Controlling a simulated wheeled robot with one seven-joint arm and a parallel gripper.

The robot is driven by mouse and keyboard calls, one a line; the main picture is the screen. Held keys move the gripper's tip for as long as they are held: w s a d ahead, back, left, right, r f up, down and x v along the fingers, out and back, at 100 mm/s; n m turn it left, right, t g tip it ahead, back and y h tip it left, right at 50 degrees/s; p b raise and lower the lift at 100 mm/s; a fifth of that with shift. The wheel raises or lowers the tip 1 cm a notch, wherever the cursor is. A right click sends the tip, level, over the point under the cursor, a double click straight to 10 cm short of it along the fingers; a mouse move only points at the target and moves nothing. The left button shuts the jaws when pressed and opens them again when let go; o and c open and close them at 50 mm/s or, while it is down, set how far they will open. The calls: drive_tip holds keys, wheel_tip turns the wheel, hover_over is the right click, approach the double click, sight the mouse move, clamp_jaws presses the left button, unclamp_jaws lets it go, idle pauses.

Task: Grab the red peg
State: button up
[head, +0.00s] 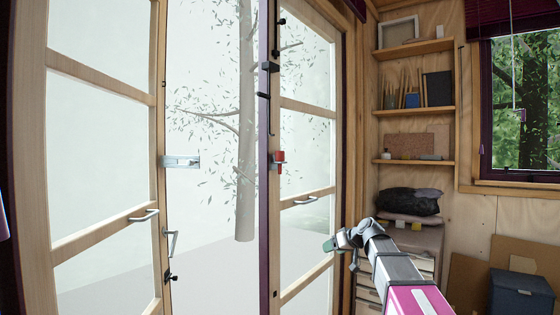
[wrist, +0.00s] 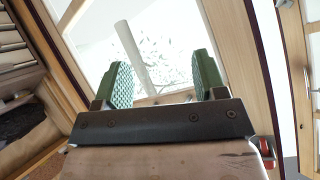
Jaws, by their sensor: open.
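The red peg (head: 280,156) shows in the head view as a small red piece with a dark fitting, at the edge of the right glazed door. In the wrist view a red piece (wrist: 264,146), apparently the same peg, shows at the lower right, partly hidden behind my gripper's body. My gripper (head: 332,243) is below and to the right of the peg in the head view, apart from it. In the wrist view my gripper (wrist: 163,80) has its two green textured fingers spread wide, with nothing between them.
The left door (head: 160,230) stands to the left, with open space between. Shelves (head: 416,111) and a drawer unit with dark cushions (head: 409,201) stand right, near my arm. A blue-grey box (head: 521,293) sits lower right.

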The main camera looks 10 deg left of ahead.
drive_tip(key=w+a+r+n+y, duration=0.1)
drive_tip(key=a+r+n+y, duration=0.35)
drive_tip(key=r, duration=1.15)
drive_tip(key=n+y, duration=0.2)
drive_tip(key=y, duration=0.1)
approach(280, 153)
drive_tip(key=w, duration=0.2)
drive_tip(key=shift+t, duration=0.3)
drive_tip(key=x, duration=1)
drive_tip(key=shift+s+a+f, duration=0.2)
drive_tip(key=shift+s+a, duration=0.1)
drive_tip(key=shift+a, duration=0.05)
drive_tip(key=c, duration=1)
